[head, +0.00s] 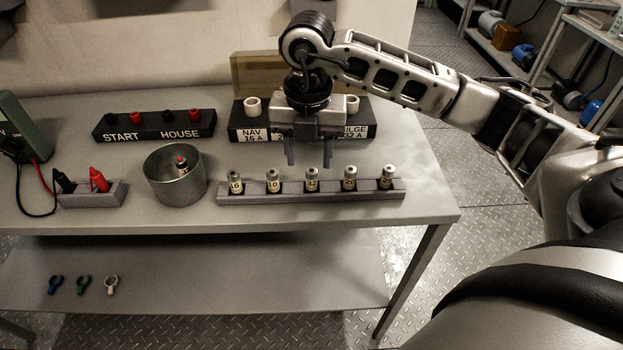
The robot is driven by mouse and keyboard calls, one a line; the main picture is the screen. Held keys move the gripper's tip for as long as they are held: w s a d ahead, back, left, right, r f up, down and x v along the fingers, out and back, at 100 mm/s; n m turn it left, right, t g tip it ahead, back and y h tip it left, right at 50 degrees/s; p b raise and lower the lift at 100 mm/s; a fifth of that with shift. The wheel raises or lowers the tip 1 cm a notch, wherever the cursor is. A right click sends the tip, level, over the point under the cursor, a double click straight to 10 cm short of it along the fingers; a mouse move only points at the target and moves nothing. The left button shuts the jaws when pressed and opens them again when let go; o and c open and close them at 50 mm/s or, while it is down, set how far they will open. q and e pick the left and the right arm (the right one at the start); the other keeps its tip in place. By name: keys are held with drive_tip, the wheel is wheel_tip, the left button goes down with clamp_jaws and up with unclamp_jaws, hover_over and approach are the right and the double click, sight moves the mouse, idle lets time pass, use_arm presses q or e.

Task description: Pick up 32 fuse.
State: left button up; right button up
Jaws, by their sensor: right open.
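The fuse marked 32 (312,180) stands upright in the middle slot of a grey fuse rack (300,197). It is a pale cylinder with a metal cap and a label. Fuses marked 16 (235,183) and 10 (273,181) stand to its left, and two more fuses (350,178) (387,176) stand to its right. My right gripper (309,160) points down with its two fingers apart and empty. In the picture it is just above the 32 fuse, and I see no contact. My left gripper is not in view.
A metal cup (175,188) with a fuse inside stands left of the rack. A holder block (240,130) labelled NAV 16 A and partly hidden by my gripper is behind. A START HOUSE block (150,124), red and black probes (98,180) and a green meter (22,130) are left.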

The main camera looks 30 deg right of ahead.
sight(312, 170)
drive_tip(key=shift+s+d+f+p, duration=0.15)
drive_tip(key=shift+f+p, duration=0.35)
drive_tip(key=shift+f, duration=2.15)
clamp_jaws()
